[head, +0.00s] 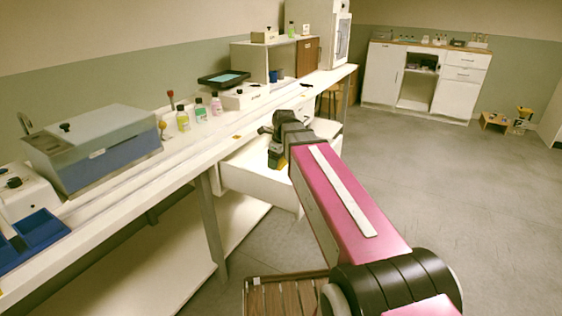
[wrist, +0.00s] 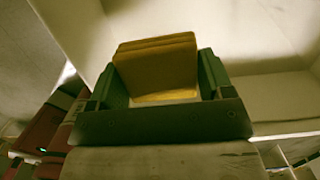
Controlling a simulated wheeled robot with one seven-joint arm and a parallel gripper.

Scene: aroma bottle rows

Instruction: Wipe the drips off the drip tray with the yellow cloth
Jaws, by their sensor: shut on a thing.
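The yellow cloth (wrist: 156,66) is folded into a thick block between the two green fingers of my gripper (wrist: 157,88) in the wrist view. My gripper is shut on it. In the head view my gripper (head: 274,148) is near the front of the bench, over an open white drawer, with a bit of yellow (head: 282,163) at its lower end. A dark tray with a teal inside (head: 223,79) sits at the back of the bench. I cannot tell whether it is the drip tray, and no drips can be made out.
The long white bench (head: 190,155) runs along the left wall. A blue-sided tank (head: 95,150), several small bottles (head: 183,119) and blue bins (head: 40,228) stand on it. The open drawer (head: 262,185) juts out below. The floor to the right (head: 430,180) is clear.

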